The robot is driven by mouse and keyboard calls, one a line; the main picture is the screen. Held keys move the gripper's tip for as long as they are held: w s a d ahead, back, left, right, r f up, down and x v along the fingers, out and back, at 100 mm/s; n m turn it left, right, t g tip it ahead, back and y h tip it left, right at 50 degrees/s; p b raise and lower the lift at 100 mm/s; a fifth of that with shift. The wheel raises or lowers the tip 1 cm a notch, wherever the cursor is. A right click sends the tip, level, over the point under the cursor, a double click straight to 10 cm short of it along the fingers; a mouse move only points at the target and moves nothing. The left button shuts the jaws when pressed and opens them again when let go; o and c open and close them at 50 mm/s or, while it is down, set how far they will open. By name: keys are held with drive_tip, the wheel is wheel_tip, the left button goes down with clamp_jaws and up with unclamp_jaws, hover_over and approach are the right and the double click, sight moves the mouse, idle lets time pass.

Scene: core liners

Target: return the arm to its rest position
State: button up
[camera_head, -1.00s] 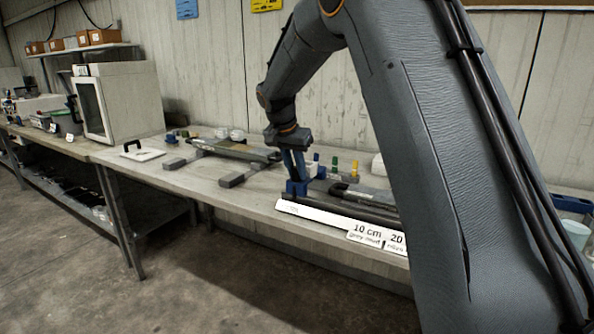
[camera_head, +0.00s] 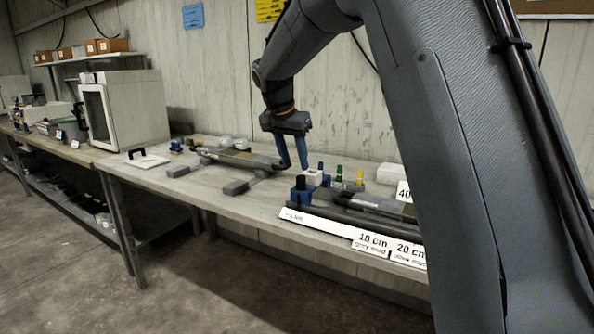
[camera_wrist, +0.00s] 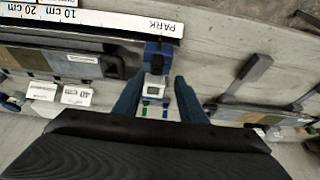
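My gripper (camera_head: 292,165) is open and empty, pointing down above the bench at the end of my bent arm. In the wrist view its two blue fingers (camera_wrist: 157,84) stand apart with nothing held between them. A blue block (camera_head: 300,191) sits below the fingertips, beside the end of the white marked rail (camera_head: 335,229). In the wrist view the blue block (camera_wrist: 158,54) is at the rail's "PARK" end, just beyond the fingers. A small white piece with a dark window (camera_wrist: 155,88) shows between the fingers. My arm hides the right part of the bench.
A core section (camera_head: 238,157) lies on grey supports at mid-bench. Coloured bottles (camera_head: 338,174) stand behind the rail. Air above the bench is clear.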

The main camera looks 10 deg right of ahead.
drive_tip(key=shift+s+r, duration=0.1)
drive_tip(key=shift+r, duration=0.2)
drive_tip(key=s+d+f+n+g+y, duration=0.1)
drive_tip(key=s+f, duration=0.5)
drive_tip(key=s, duration=0.7)
drive_tip(key=s+f+n+g+y+p, duration=0.1)
drive_tip(key=s+f+n, duration=0.3)
drive_tip(key=s, duration=0.8)
drive_tip(key=s+d+f+n+g+y, duration=0.1)
drive_tip(key=s+f+n, duration=0.2)
drive_tip(key=s+f, duration=0.5)
drive_tip(key=s, duration=0.5)
drive_tip(key=shift+s+d+f, duration=0.2)
drive_tip(key=shift+s+d, duration=0.1)
